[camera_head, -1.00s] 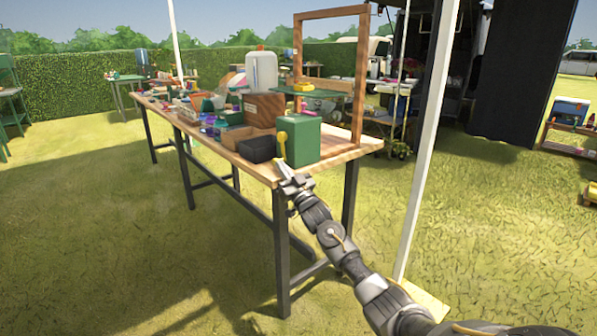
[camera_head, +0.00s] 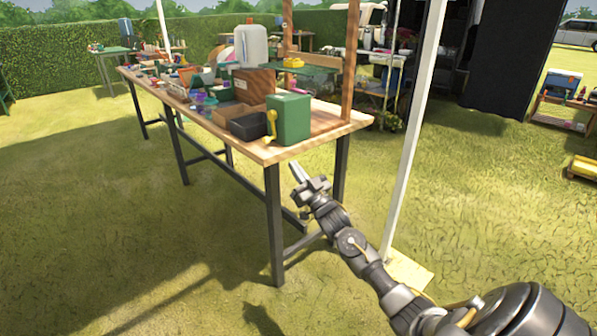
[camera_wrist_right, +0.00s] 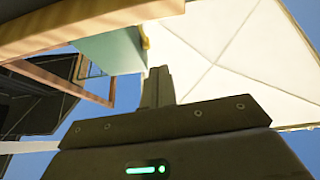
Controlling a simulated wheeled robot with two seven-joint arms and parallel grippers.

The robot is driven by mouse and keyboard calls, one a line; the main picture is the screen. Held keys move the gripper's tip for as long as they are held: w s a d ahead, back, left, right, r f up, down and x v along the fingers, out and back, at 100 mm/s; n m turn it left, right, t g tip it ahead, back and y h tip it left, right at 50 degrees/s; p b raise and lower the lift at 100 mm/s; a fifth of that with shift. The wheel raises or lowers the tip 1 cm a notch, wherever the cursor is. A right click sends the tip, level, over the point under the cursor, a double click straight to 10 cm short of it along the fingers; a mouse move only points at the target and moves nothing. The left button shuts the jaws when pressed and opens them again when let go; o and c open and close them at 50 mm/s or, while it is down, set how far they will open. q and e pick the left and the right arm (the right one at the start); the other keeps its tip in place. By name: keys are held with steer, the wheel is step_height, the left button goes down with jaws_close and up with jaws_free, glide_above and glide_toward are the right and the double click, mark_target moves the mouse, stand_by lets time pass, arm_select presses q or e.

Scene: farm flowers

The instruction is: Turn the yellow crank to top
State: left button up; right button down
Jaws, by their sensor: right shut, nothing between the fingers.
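The green box (camera_head: 289,118) stands at the near right corner of the wooden table (camera_head: 318,128). The yellow crank (camera_head: 271,123) is on its front left side, with its wide end up and a thin part pointing down. My right gripper (camera_head: 295,170) is shut and empty, below and right of the crank, apart from it, in front of the table edge. In the right wrist view the shut fingers (camera_wrist_right: 157,84) point up, with the green box (camera_wrist_right: 115,50) and part of the yellow crank (camera_wrist_right: 144,37) beyond them. My left gripper is not in view.
A black bin (camera_head: 247,126) stands just left of the crank. A brown wooden box (camera_head: 253,85) and a white canister (camera_head: 251,46) are behind. A wooden frame (camera_head: 350,65) rises at the table's right end. A white pole (camera_head: 410,150) stands right. Grass in front is clear.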

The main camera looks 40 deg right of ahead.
steer(key=shift+s+f, duration=0.25)
steer(key=shift+s, duration=0.15)
